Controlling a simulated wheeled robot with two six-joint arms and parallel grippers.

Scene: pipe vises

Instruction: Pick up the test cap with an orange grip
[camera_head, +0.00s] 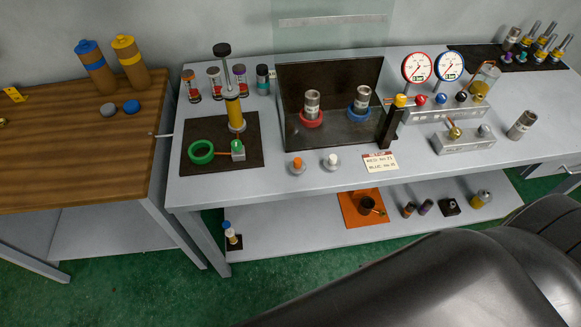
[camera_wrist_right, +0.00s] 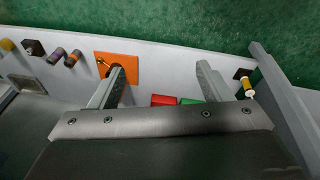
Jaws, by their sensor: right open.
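The test cap with an orange grip (camera_head: 297,166) stands on the front edge of the grey bench, on a pale round base. A similar cap with a white grip (camera_head: 332,161) stands just to its right. Neither cap shows in the right wrist view. My right gripper (camera_wrist_right: 162,70) is open, its two fingers wide apart with nothing held between them. It points over the lower shelf and green floor in its own view, and its fingers do not show in the head view. My left gripper is in neither view.
A label card (camera_head: 380,162) lies right of the caps. Behind them, a dark tray (camera_head: 345,130) holds two pipe pieces in red and blue rings. A pump stands on a dark mat (camera_head: 193,160) at left. The lower shelf (camera_wrist_right: 150,55) carries an orange plate (camera_wrist_right: 129,62).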

